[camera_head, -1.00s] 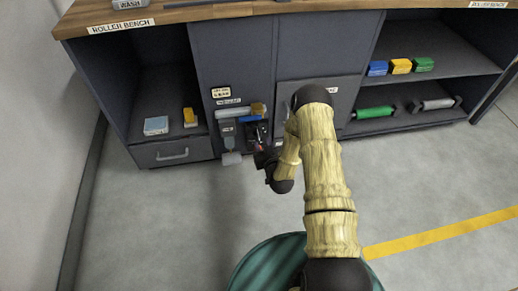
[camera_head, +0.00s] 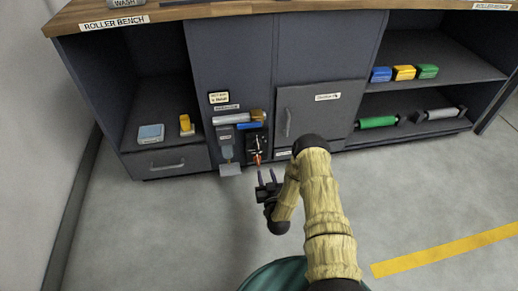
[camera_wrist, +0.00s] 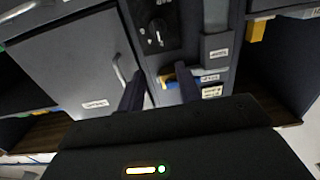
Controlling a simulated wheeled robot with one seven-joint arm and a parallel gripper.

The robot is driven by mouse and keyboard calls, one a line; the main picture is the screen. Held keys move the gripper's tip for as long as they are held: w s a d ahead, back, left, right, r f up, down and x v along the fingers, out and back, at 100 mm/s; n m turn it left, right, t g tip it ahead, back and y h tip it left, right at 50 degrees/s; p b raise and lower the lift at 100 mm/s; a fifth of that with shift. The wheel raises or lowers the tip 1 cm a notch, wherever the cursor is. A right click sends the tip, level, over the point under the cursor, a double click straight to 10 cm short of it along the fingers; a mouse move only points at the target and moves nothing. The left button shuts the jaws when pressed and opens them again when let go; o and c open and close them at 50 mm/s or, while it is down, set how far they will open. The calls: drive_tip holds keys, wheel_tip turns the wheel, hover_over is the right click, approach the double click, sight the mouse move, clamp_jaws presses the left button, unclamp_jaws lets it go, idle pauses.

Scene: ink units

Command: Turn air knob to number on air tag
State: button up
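A black panel (camera_head: 252,142) is set in the bench front, left of a grey door. A small knob (camera_head: 257,158) with an orange-red part shows low on it. In the wrist view, which looks inverted, a dark knob (camera_wrist: 157,36) with a pale pointer mark sits on the black panel, with marks around it too small to read. A small tag (camera_head: 219,98) is above the panel area; its text is unreadable and I cannot tell if it is the air tag. My gripper (camera_head: 267,175) is open and empty, apart from the knob. Its two fingers also show in the wrist view (camera_wrist: 160,72).
The grey door (camera_head: 318,112) has a handle. The floor in front is clear.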

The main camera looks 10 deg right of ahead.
sight(259, 147)
drive_tip(key=w+b, duration=0.6)
drive_tip(key=w, duration=0.8)
drive_tip(key=shift+w+f+b, duration=0.15)
drive_tip(key=shift+w+b, duration=0.15)
drive_tip(key=shift+b, duration=0.05)
drive_tip(key=shift+w+r, duration=0.2)
drive_tip(key=shift+w, duration=0.4)
clamp_jaws()
